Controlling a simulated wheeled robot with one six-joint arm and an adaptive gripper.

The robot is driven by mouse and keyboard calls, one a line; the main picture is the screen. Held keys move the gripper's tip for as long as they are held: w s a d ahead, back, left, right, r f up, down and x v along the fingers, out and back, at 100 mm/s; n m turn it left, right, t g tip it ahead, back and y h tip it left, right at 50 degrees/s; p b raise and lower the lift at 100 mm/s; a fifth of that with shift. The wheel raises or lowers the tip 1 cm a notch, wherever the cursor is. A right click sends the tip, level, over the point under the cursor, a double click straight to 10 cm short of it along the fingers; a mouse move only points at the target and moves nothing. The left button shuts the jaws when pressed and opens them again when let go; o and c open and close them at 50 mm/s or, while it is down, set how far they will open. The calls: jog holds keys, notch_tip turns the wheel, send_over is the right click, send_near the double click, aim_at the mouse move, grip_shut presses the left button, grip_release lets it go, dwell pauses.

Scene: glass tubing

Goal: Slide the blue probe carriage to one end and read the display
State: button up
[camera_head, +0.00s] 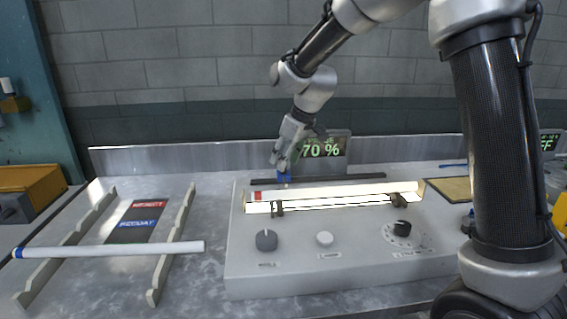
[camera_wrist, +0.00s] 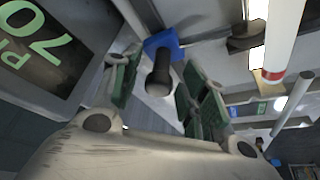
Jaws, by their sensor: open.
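The blue probe carriage (camera_head: 284,177) sits toward the left part of the dark rail (camera_head: 350,178) behind the lit tube. In the wrist view the blue carriage (camera_wrist: 165,43) carries a black round-ended handle (camera_wrist: 158,78). My gripper (camera_head: 285,166) is over the carriage; in the wrist view its green-padded fingers (camera_wrist: 160,92) are apart, one on each side of the handle. Gaps show between handle and pads. The display (camera_head: 322,149) reads 70 % in green; its upper line is partly hidden by my arm. It shows rotated in the wrist view (camera_wrist: 40,45).
The glowing tube (camera_head: 330,193) has a red left end and lies on a grey console (camera_head: 300,270) with knobs. At left, a white tube (camera_head: 120,249) with a blue end rests across two rails. A yellow box (camera_head: 30,190) stands far left. My arm covers the right side.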

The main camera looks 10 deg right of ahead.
jog(key=v, duration=0.9)
jog(key=shift+r, duration=0.35)
jog(key=shift+s+d, duration=0.1)
jog(key=s+d+m+h, duration=0.1)
jog(key=s+d+m, duration=0.3)
jog(key=s+d, duration=0.8)
jog(key=s+d+m+t+h, duration=0.1)
jog(key=s+d+m, duration=0.4)
jog(key=s+d, duration=0.7)
jog(key=shift+s+d+f+h, duration=0.4)
jog(key=shift+s+h, duration=0.2)
jog(key=shift+s, duration=2.8)
